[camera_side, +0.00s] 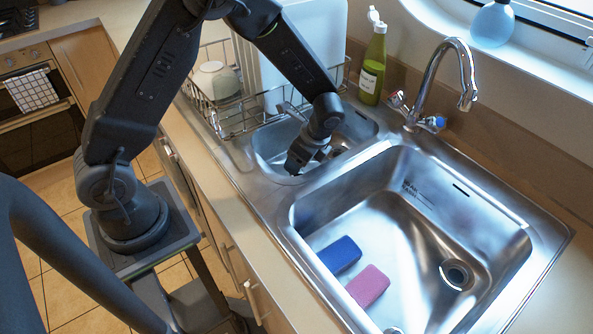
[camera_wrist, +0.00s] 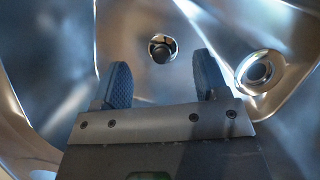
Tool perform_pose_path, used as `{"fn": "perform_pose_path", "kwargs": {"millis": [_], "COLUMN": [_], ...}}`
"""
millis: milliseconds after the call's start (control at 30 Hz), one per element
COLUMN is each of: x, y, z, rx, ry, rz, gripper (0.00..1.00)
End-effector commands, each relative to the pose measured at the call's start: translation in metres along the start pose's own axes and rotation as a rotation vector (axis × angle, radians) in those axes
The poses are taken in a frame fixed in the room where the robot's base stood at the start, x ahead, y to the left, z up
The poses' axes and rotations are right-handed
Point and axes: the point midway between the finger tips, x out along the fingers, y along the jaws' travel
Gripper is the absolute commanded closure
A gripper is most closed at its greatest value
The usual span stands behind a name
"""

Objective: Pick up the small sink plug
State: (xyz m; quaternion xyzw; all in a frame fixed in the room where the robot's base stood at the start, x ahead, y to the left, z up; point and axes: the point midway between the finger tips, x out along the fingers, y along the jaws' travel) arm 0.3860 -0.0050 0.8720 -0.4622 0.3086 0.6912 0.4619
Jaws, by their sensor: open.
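In the wrist view a small round shiny metal piece with a dark middle, which looks like the small sink plug (camera_wrist: 162,47), lies on the steel floor beyond and between my fingertips. The ringed drain (camera_wrist: 256,72) is to its right, beyond my right finger. My gripper (camera_wrist: 160,78) is open, with blue pads apart and nothing between them. In the side view my gripper (camera_side: 297,164) reaches down into the small basin (camera_side: 262,160). There the plug is hidden or too small to make out.
The large basin (camera_side: 400,215) beside it holds a blue sponge (camera_side: 340,254), a pink sponge (camera_side: 368,286) and a drain (camera_side: 457,274). A tap (camera_side: 435,85), green bottle (camera_side: 373,70) and dish rack (camera_side: 237,115) stand behind. Small basin walls enclose my gripper closely.

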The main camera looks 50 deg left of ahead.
Motion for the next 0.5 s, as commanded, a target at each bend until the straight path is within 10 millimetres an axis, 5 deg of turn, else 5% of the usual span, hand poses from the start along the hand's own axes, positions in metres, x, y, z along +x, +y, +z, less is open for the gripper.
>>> {"fn": "perform_pose_path", "kwargs": {"millis": [200, 500], "x": [0.031, 0.037], "y": [-0.001, -0.001], "z": [-0.003, -0.003], "rx": [0.0, 0.0], "ry": [-0.001, 0.0], "rz": [0.003, 0.0], "gripper": [0.33, 0.33]}}
